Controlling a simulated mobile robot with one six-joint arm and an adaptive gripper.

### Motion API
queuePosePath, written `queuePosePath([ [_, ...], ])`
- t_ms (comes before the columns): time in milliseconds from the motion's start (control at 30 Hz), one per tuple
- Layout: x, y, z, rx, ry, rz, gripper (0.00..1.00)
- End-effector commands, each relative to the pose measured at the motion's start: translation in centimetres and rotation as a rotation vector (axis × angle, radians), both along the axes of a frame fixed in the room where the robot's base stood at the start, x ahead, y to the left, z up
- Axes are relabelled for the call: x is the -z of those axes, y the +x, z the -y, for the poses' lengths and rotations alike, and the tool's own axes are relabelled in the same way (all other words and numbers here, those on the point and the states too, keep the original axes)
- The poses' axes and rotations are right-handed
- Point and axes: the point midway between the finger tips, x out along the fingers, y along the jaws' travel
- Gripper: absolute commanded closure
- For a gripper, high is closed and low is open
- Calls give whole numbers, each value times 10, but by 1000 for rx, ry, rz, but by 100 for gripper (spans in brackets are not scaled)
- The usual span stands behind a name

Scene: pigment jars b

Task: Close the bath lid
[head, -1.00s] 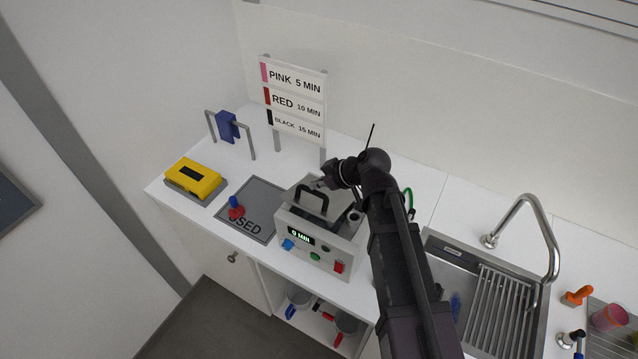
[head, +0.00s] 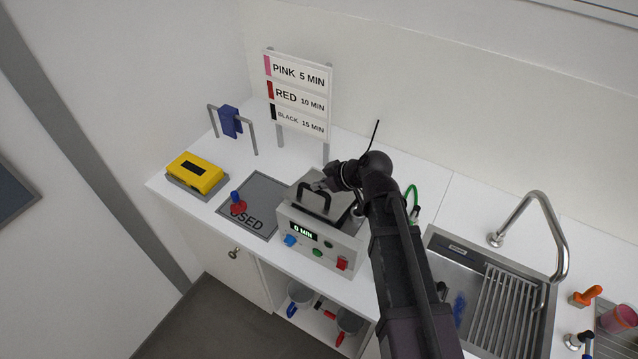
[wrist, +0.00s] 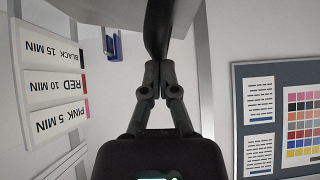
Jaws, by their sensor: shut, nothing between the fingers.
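The bath (head: 321,249) is a grey box on the counter, with a small lit display and coloured knobs on its front. Its grey lid (head: 340,201) has a black arched handle (head: 313,200) and lies at the top of the box. My arm hides part of the lid, so I cannot tell whether it is fully down. My gripper (head: 319,186) is at the lid, just behind the handle. In the wrist view the gripper (wrist: 157,64) is shut and empty, its fingertips close against a black curved part that looks like the handle (wrist: 158,28).
A grey USED mat (head: 262,194) with a red-and-blue object (head: 238,204) lies left of the bath. A yellow device (head: 195,174) sits farther left. A time sign (head: 298,95) stands behind. A sink (head: 490,300) is at right. Mugs sit on the shelf below.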

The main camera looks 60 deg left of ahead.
Motion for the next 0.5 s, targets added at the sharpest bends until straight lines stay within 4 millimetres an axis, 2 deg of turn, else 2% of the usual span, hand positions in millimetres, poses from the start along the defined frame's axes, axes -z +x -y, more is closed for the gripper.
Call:
queuePosePath([
  [300, 30, -16, 13, -2, 93, 136, 100],
  [500, 39, -20, 14, -1, 97, 143, 100],
])
